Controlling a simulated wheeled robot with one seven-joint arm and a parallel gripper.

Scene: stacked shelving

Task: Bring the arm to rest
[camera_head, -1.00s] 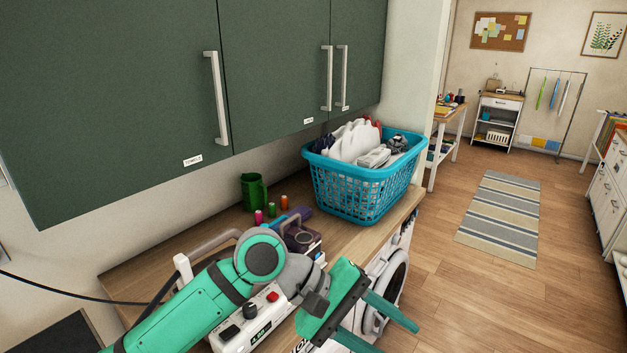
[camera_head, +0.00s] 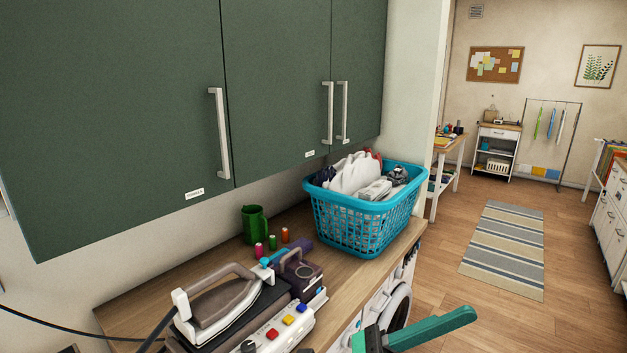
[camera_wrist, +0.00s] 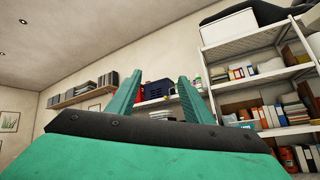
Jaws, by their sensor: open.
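My gripper (camera_wrist: 158,97) is open and empty in the wrist view, its two green fingers apart and pointing up toward shelving and the ceiling. In the head view only part of my gripper (camera_head: 425,332) shows at the bottom edge, right of the counter and in front of the washing machine. The rest of my arm is below the picture. Nothing is seen touching the fingers.
The wooden counter (camera_head: 210,262) holds an iron (camera_head: 215,305), a blue laundry basket (camera_head: 365,220), a green mug (camera_head: 254,224) and spools. Green cabinets (camera_head: 110,110) hang above. A washing machine (camera_head: 397,307) stands below.

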